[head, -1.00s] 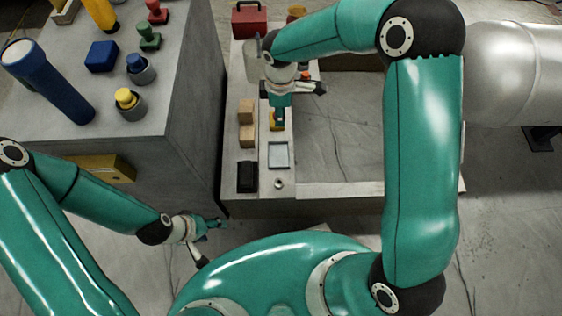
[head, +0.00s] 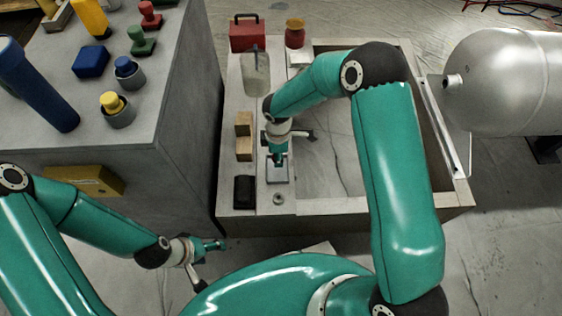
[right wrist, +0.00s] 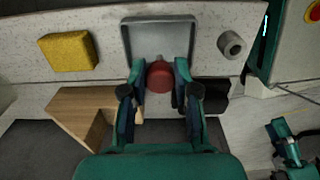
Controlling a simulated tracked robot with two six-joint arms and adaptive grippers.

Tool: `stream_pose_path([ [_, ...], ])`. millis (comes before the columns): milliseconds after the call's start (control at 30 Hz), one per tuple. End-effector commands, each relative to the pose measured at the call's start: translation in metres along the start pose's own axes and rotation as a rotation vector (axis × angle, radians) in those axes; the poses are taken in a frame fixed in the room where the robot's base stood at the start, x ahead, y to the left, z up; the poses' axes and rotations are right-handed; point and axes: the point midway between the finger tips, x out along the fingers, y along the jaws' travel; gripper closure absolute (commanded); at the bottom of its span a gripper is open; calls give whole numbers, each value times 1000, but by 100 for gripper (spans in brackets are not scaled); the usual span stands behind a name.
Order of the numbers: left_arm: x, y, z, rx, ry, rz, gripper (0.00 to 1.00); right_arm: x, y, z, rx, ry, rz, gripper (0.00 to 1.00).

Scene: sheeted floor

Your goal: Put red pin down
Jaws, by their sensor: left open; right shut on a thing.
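The red pin (right wrist: 159,78) shows as a rounded red end between the fingers of my right gripper (right wrist: 160,72) in the right wrist view. The gripper is shut on it, over a shallow grey square tray (right wrist: 130,45). I cannot tell whether the pin touches the tray floor. In the head view my right gripper (head: 278,158) is above the same tray (head: 285,179), and the pin is hidden there. My left gripper (head: 208,258) is open and empty, low beside the grey cabinet, away from the tray.
Near the tray are a yellow block (right wrist: 68,51), wooden blocks (head: 243,137), a black object (head: 244,191) and a metal ring (head: 278,199). A red box (head: 248,36) stands at the ledge's far end. The cabinet (head: 185,100) rises at left.

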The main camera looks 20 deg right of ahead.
Motion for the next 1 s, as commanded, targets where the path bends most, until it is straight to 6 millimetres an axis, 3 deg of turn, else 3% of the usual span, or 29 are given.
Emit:
stream_pose_path([
  [233,12,-4,0,0,0,0,36,36,-1,0,0,-1,-3,100],
  [600,14,-5,0,0,0,0,36,41,0,0,0,0,-1,100],
  [633,14,-5,0,0,0,0,36,41,0,0,0,0,-1,69],
  [767,13,-5,0,0,0,0,36,40,0,0,0,0,-2,47],
  [1000,13,-5,0,0,0,0,36,40,0,0,-1,0,-2,45],
])
